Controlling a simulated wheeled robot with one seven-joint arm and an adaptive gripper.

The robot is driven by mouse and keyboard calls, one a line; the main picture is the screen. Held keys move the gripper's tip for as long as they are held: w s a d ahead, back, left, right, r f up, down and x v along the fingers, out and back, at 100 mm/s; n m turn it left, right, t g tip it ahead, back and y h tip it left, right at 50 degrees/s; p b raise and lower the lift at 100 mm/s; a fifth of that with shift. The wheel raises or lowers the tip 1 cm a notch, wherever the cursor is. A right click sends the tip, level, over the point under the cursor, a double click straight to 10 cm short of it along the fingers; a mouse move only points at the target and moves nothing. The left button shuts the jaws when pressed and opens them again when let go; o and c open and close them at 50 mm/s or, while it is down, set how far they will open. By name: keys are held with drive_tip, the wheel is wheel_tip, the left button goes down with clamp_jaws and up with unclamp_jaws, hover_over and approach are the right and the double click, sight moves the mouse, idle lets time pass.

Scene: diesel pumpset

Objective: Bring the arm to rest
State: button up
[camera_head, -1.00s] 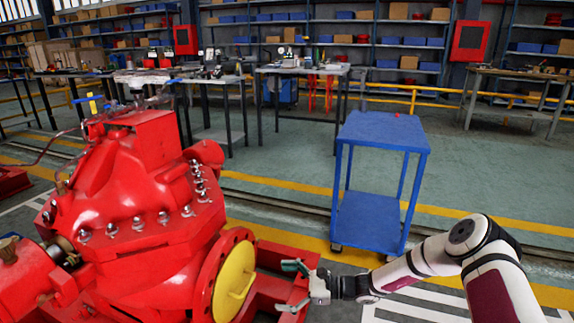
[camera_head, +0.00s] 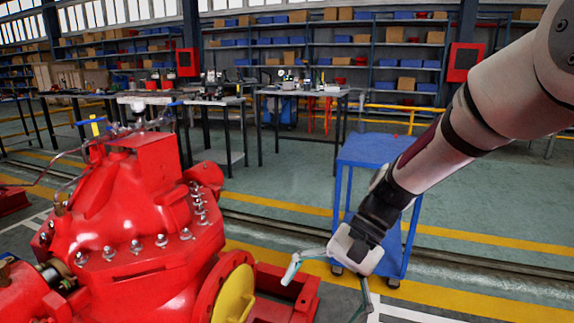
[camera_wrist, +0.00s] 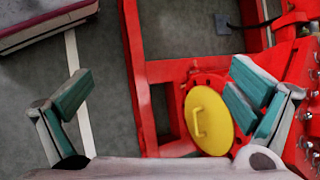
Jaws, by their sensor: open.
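My gripper (camera_head: 328,285) is open and empty in the head view, at the lower centre right. It is in front of the blue cart and to the right of the red pump. My arm comes down to it from the upper right. In the wrist view the two green-padded fingers of my gripper (camera_wrist: 165,100) are spread wide. Between and beyond them lie the red pump frame and a yellow disc with a handle (camera_wrist: 208,121). The fingers hold nothing.
The red pump (camera_head: 130,235) fills the lower left. The blue cart (camera_head: 372,150) stands behind my arm, partly hidden by it, with a small red item (camera_head: 396,136) on top. Workbenches and shelves line the back. Open floor lies between the cart and the benches.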

drive_tip(key=s+d+r+n+t+h, duration=0.1)
drive_tip(key=s+d+r+h, duration=0.2)
drive_tip(key=s, duration=0.6)
drive_tip(key=s+d+r+n+t+h, duration=0.2)
drive_tip(key=s+d+r, duration=0.1)
drive_tip(key=s+d, duration=0.4)
drive_tip(key=s+d+r+n+t+h, duration=0.1)
drive_tip(key=s+d+r+h, duration=0.15)
drive_tip(key=s, duration=0.75)
wheel_tip(320, 180, up, 35)
drive_tip(key=d+t+p, duration=0.1)
drive_tip(key=t+p, duration=0.3)
drive_tip(key=p, duration=2.9)
drive_tip(key=shift+w+d, duration=0.15)
drive_tip(key=shift+w, duration=0.2)
drive_tip(key=shift+y, duration=0.25)
